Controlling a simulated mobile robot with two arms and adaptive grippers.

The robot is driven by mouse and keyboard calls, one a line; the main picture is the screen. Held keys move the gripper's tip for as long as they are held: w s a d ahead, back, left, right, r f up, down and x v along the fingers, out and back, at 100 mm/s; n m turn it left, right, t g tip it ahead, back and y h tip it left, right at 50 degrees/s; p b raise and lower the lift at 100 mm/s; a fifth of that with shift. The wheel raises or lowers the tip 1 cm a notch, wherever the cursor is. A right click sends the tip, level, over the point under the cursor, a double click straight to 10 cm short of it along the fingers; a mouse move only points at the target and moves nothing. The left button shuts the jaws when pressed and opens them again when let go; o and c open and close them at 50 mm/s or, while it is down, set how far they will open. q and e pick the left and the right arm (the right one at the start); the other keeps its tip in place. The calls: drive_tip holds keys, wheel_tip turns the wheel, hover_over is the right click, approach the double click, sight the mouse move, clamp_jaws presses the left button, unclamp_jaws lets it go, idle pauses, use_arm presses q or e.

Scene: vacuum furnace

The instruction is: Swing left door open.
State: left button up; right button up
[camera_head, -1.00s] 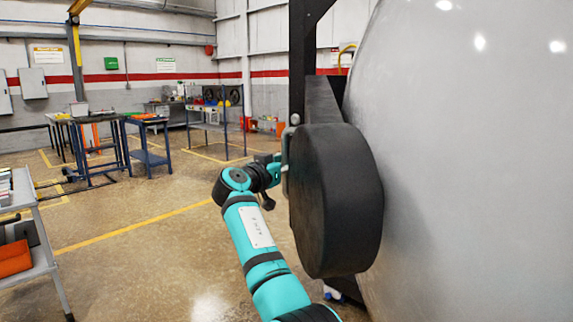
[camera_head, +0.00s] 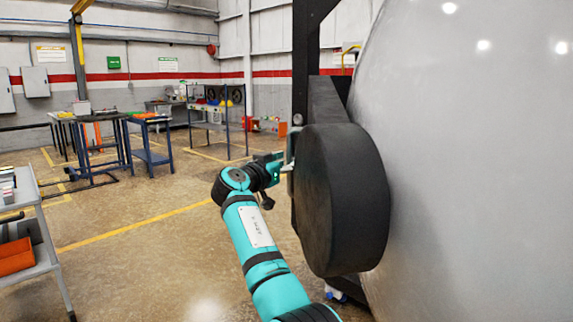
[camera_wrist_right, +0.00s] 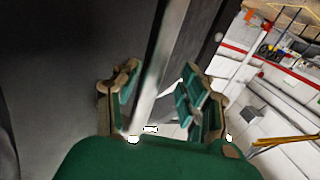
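A large pale, glossy rounded body (camera_head: 470,170) fills the right of the head view. A thick dark round-ended part (camera_head: 345,200) stands in front of its left edge. I cannot tell for sure which part is the left door. My right gripper (camera_head: 284,166) is at the far left side of the dark part, its fingertips partly hidden. In the right wrist view, a metal bar (camera_wrist_right: 172,50) runs between the two fingers of my right gripper (camera_wrist_right: 158,98), beside a dark surface (camera_wrist_right: 60,50). The fingers are apart, with a gap on the bar's right side. My left gripper is not in view.
A black upright post (camera_head: 305,60) rises behind the dark part. A grey cart (camera_head: 45,235) with an orange bin (camera_head: 16,256) stands at the left edge. Blue-framed tables (camera_head: 150,140) are farther back. The floor between is clear.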

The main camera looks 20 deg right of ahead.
drive_tip(key=v, duration=0.7)
drive_tip(key=shift+s, duration=0.2)
drive_tip(key=shift+a, duration=0.15)
